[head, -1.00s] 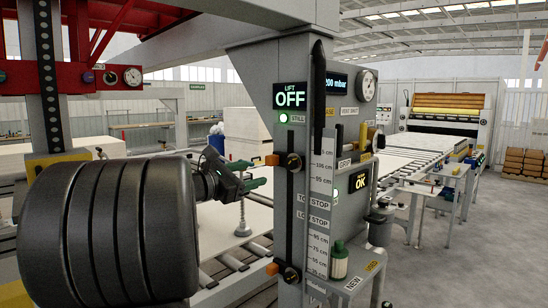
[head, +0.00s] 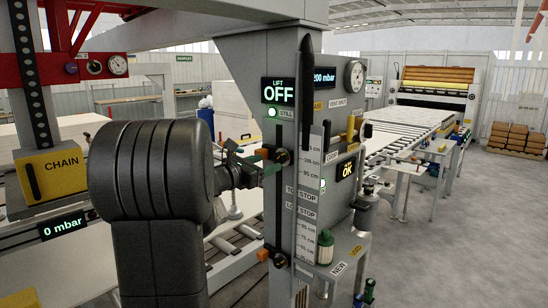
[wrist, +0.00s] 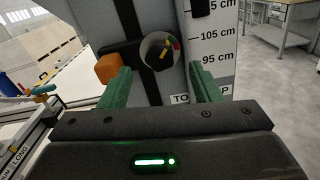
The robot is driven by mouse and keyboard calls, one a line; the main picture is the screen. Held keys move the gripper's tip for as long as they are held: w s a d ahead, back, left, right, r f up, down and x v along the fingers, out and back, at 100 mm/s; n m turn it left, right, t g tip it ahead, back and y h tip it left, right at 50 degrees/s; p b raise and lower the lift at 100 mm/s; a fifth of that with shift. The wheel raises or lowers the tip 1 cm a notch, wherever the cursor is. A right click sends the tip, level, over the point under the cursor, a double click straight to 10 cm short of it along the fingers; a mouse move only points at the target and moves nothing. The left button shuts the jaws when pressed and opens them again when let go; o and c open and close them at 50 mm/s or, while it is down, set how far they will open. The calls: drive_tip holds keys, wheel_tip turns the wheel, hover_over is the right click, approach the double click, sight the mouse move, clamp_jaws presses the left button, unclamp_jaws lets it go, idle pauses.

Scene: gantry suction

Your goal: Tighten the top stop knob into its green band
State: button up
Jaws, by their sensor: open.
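The top stop knob (wrist: 157,50) is dark, on a pale round dial with small coloured marks, on the grey column; it shows in the head view (head: 282,157) too. Which band its pointer is in is too small to tell. The orange block (wrist: 108,69) of the top stop is left of the knob, between roughly 95 and 105 cm on the scale (wrist: 214,38). My gripper (wrist: 164,88) is open, its green fingers on either side below the knob in the wrist view, with nothing between them. In the head view my gripper (head: 262,163) is close beside the knob; contact cannot be told.
The low stop knob (head: 280,260) is lower on the same column. The lift display (head: 279,91) reads OFF, STILL. A green-capped bottle (head: 325,248) stands on a shelf right of the column. A roller conveyor (head: 375,153) runs behind.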

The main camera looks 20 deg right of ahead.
sight(277, 160)
drive_tip(key=shift+p+x, duration=0.35)
drive_tip(key=shift+x, duration=1.85)
drive_tip(key=shift+c, duration=0.3)
drive_tip(key=c, duration=0.9)
drive_tip(key=shift+f+b, duration=0.15)
drive_tip(key=shift+b, duration=0.25)
